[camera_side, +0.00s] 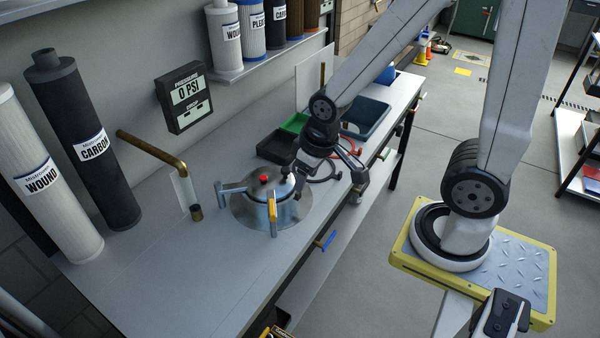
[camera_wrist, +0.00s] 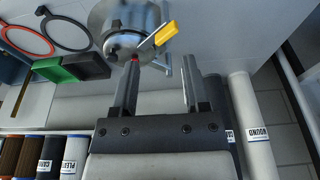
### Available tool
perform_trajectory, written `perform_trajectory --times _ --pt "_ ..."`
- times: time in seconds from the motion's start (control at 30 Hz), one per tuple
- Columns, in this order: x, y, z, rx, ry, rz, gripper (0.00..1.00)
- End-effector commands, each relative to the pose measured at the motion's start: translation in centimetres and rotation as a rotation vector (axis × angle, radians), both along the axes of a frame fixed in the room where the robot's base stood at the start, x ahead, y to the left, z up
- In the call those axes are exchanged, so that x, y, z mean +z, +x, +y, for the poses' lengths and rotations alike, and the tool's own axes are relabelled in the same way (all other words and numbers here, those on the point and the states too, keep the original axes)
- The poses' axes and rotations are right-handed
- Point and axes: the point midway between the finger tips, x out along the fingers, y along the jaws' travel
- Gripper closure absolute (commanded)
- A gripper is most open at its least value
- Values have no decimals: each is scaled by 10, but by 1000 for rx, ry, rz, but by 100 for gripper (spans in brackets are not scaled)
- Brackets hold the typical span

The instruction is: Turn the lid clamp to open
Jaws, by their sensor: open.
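The round metal vessel (camera_side: 290,213) is set in the bench top, with its lid (camera_side: 257,190) on it. A red knob (camera_side: 264,179) shows on the lid. A lever with a yellow grip (camera_side: 272,206), seemingly the lid clamp, is at the vessel's near side. In the wrist view the yellow grip (camera_wrist: 166,33) points up and right, above the gap between my fingers. My gripper (camera_side: 328,172) is open and empty at the vessel's right side. In the wrist view my gripper (camera_wrist: 161,62) has its left fingertip by the red knob, partly covering it; contact cannot be told.
A gauge reading 0 PSI (camera_side: 187,97) is on the wall. A brass pipe (camera_side: 155,151) rises left of the vessel. Black and green bins (camera_side: 277,147) and rings (camera_side: 325,170) lie to the right. Tall filters (camera_side: 85,150) stand left.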

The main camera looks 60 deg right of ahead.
Motion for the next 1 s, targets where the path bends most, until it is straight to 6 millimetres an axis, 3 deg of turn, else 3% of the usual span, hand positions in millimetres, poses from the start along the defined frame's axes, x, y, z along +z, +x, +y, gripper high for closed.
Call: perform_trajectory --times 0.27,0.47,1.0 --pt "-1 3 0 -18 4 5 44" --pt "-6 17 0 -136 30 38 44" --pt "-53 86 2 -776 101 196 44"
